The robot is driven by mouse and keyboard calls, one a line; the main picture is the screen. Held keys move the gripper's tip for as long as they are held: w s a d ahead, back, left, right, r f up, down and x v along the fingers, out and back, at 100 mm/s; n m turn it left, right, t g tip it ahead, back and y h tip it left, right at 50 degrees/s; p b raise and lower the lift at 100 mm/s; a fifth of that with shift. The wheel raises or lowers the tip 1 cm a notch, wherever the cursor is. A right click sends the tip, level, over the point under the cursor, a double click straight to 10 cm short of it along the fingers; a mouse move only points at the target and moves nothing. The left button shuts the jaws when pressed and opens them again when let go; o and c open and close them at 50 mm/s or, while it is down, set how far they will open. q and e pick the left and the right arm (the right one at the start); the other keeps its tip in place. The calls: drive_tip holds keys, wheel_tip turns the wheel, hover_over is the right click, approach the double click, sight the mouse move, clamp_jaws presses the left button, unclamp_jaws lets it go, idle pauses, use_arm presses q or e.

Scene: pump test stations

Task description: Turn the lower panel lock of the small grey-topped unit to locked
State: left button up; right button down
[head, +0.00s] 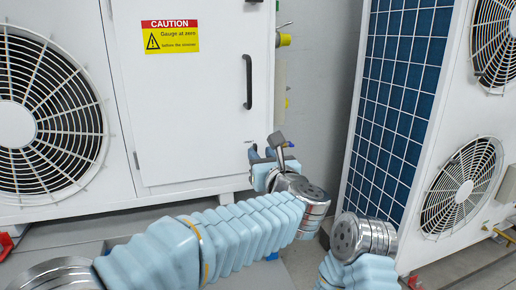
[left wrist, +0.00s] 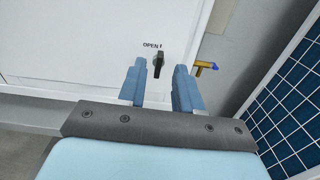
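The white unit (head: 200,110) stands ahead with its panel door; its top is out of view. Its lower panel lock shows in the left wrist view as a small dark knob (left wrist: 158,65), roughly upright, beside a printed "OPEN" label (left wrist: 151,45). My left gripper (head: 267,153) is at the lower right of the panel. In the left wrist view its two blue fingers (left wrist: 159,75) are apart, one on each side of the knob in the picture. I cannot tell whether they touch it. In the head view the gripper hides the knob. My right gripper is not in view.
A black handle (head: 248,82) and a caution sign (head: 170,36) are higher on the panel. A yellow valve with a blue lever (left wrist: 205,67) sticks out right of the lock. A second unit with a blue grid (head: 398,100) stands close on the right.

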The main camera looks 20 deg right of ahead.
sight(256, 149)
use_arm(q)
drive_tip(key=shift+w+a, duration=0.1)
drive_tip(key=shift+w, duration=1.55)
drive_tip(key=shift+c, duration=0.3)
clamp_jaws()
